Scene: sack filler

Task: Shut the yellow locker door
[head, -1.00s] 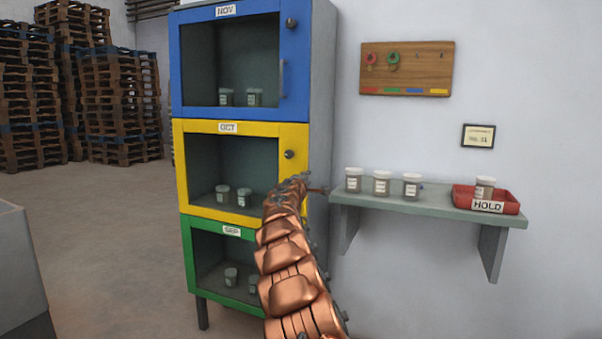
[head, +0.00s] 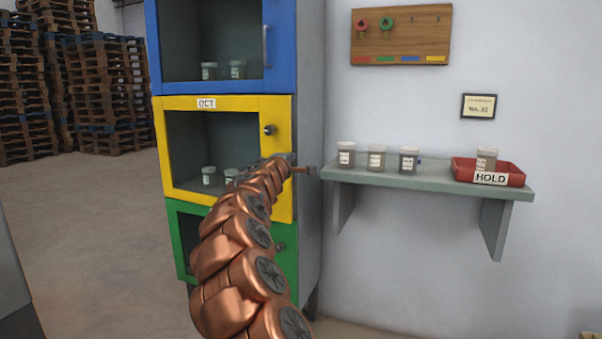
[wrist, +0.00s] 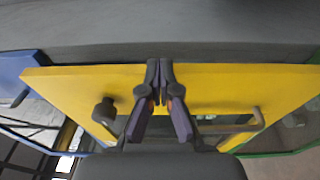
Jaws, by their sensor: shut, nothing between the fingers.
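The yellow locker door (head: 222,103), labelled OCT, is a yellow frame around a dark window, between the blue door (head: 284,80) and the green door (head: 284,262). Its round dark knob (head: 269,130) is at the upper right. In the wrist view the yellow door (wrist: 220,85) overlaps the blue and green doors and seems to stand slightly proud of them; I cannot measure the gap. My gripper (head: 303,170) is at the door's free right edge, fingers shut and empty. In the wrist view its fingertips (wrist: 160,65) are over that edge; contact is unclear. My arm hides the door's lower right part and handle.
Right of the locker, a grey wall shelf (head: 430,182) holds several jars and a red HOLD tray (head: 515,176), close to my gripper. A wooden board (head: 400,36) with tags hangs above. Pallet stacks (head: 105,90) stand back left.

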